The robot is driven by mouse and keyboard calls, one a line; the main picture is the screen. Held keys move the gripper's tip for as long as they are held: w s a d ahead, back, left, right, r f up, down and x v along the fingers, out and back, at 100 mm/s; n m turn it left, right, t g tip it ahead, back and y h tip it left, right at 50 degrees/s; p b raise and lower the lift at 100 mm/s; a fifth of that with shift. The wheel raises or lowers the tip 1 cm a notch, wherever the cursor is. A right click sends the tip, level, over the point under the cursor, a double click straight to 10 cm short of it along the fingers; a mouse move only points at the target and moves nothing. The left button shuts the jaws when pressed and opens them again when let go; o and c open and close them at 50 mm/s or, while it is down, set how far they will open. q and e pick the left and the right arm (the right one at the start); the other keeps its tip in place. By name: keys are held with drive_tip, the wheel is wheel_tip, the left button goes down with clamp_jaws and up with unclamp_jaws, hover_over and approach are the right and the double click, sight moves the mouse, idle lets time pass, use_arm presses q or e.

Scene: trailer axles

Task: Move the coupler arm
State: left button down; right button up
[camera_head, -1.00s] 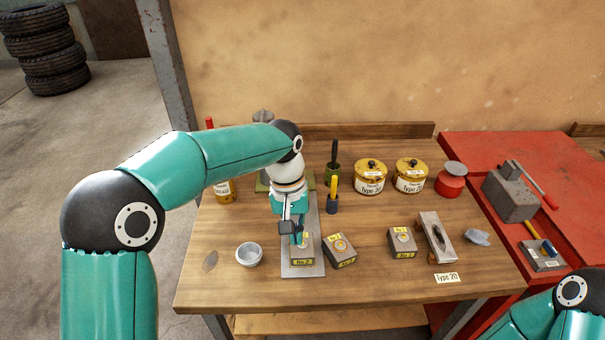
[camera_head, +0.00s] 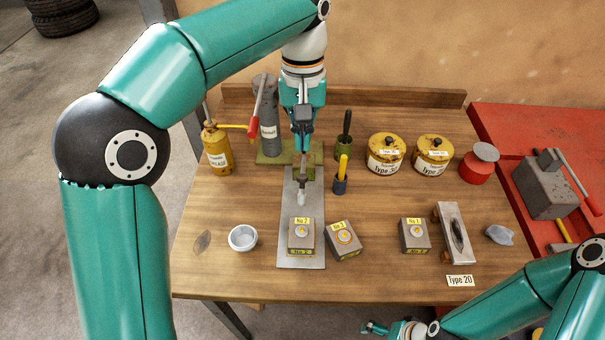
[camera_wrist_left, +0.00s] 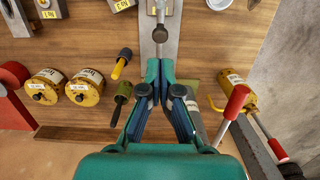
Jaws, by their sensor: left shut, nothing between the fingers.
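My left gripper (camera_head: 304,148) is shut and empty. It points down over the far end of the grey metal plate (camera_head: 300,262), in front of the green stand. A slim metal arm with a pale tip (camera_head: 301,197), which looks like the coupler arm, reaches forward from just below the fingers. In the left wrist view the shut fingertips (camera_wrist_left: 160,64) are close to its dark round end (camera_wrist_left: 160,35); I cannot tell whether they touch. A grey block marked No.2 (camera_head: 301,239) sits on the plate nearer the front. My right gripper (camera_head: 376,328) shows small at the bottom edge, its jaws unclear.
A grey cylinder (camera_head: 268,128) with a red lever and a yellow oil can (camera_head: 216,150) stand at the back left. Cups, yellow jars (camera_head: 385,154) and blocks (camera_head: 343,240) are to the right. A small white bowl (camera_head: 243,238) is at the front left.

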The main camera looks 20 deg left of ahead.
sight(302, 179)
use_arm(q)
drive_tip(key=shift+s+d+f+b, duration=0.1)
drive_tip(key=shift+s+f+b, duration=0.05)
drive_tip(key=shift+f+b, duration=1.1)
drive_tip(key=shift+s+a+f+b, duration=0.1)
drive_tip(key=shift+s+f+b, duration=0.1)
drive_tip(key=shift+f+b, duration=1.05)
drive_tip(key=shift+s+d+f+b, duration=0.15)
drive_tip(key=shift+f+b, duration=0.8)
drive_tip(key=shift+b, duration=0.6)
drive_tip(key=shift+f+b, duration=1.45)
drive_tip(key=shift+f, duration=0.8)
drive_tip(key=shift+r, duration=0.1)
drive_tip(key=w+p, duration=0.1)
drive_tip(key=p, duration=0.1)
drive_tip(key=w+r+p, duration=0.1)
drive_tip(key=p, duration=0.2)
drive_tip(key=shift+w+a+r, duration=0.2)
drive_tip(key=shift+w+a, duration=0.1)
drive_tip(key=shift+a, duration=0.1)
drive_tip(key=shift+w+f, duration=0.1)
drive_tip(key=shift+w, duration=0.05)
drive_tip(key=shift+f, duration=0.15)
